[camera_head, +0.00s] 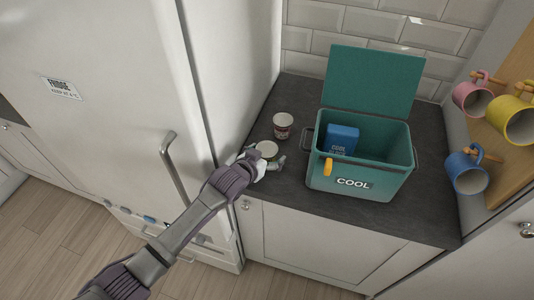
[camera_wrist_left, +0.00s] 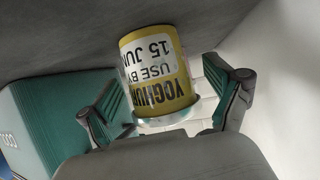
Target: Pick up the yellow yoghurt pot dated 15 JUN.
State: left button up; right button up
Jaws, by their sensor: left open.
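The yellow yoghurt pot (camera_wrist_left: 155,65) fills the middle of the left wrist view, its label reading YOGHURT, USE BY, 15 JUN upside down in the picture. In the head view its pale lid (camera_head: 267,148) shows, and its body is mostly hidden by my left gripper (camera_head: 262,162). My left gripper is open, with one finger on each side of the pot in the left wrist view (camera_wrist_left: 166,100). Gaps show between fingers and pot, and no grip is seen. The pot stands on the slate worktop. My right gripper is in neither view.
Another pot (camera_head: 283,126) with a pale lid and dark red band stands just behind. A green cool box (camera_head: 340,187), lid raised, stands to the right with a blue block (camera_head: 342,139) inside. The white fridge (camera_head: 120,90) is at the left; mugs (camera_head: 467,172) hang at the right.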

pick_arm(q)
jog(key=c, duration=1.2)
jog(key=shift+c, duration=0.9)
jog(key=shift+r, duration=0.15)
